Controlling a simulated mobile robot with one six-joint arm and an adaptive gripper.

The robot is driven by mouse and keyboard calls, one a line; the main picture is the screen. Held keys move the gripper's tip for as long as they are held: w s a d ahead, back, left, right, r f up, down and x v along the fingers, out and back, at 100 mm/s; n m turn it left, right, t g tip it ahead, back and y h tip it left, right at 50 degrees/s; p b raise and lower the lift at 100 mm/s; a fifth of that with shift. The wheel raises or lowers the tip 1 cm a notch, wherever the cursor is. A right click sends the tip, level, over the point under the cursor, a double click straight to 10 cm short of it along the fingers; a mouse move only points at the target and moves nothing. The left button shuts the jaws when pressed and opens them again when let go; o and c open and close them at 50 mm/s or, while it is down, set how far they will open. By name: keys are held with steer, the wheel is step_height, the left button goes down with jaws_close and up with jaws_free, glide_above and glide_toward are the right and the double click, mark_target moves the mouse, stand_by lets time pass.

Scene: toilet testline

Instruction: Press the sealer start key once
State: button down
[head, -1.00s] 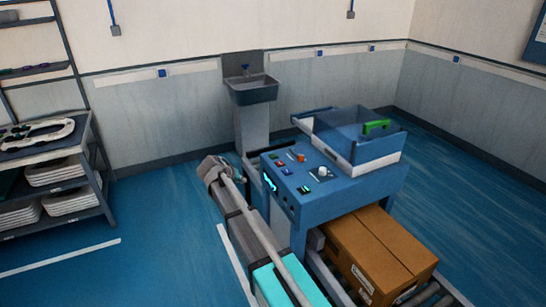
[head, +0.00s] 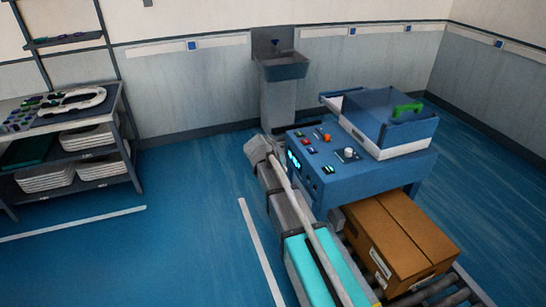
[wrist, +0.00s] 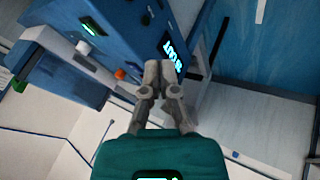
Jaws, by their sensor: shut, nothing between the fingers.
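The sealer (head: 390,178) is a blue machine right of the middle in the head view. Its sloped top panel carries several small keys, among them a red key (head: 308,141) and a green key (head: 328,169), plus an orange knob (head: 327,138) and a white knob (head: 349,153). I cannot read which key is the start key. A lit display (head: 293,160) is on its left face. In the wrist view, my gripper (wrist: 158,68) is shut and empty, its tips overlapping the sealer's edge beside the lit display (wrist: 172,50). Contact cannot be told. The orange knob (wrist: 120,74) is to their left.
A clear blue-sided cover with a green handle (head: 407,108) sits on the sealer's top. A cardboard box (head: 400,235) is on rollers (head: 468,285) below. A sink (head: 282,66) stands behind. A shelf rack (head: 128,150) is at left. Blue floor between is clear.

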steer(key=s+d+f+g+y, duration=0.1)
steer(key=s+d+y, duration=0.1)
steer(key=s, duration=0.6)
steer(key=s+d+f+g+y, duration=0.1)
steer(key=s+d+g, duration=0.1)
steer(key=s+d, duration=0.3)
steer(key=s+d+f+g+y, duration=0.1)
steer(key=s+d+y, duration=0.1)
steer(key=s, duration=0.9)
steer(key=shift+s+d+f+g+y, duration=0.2)
steer(key=shift+d+f+g+y, duration=0.1)
steer(key=shift+d, duration=0.35)
steer(key=shift+s, duration=0.15)
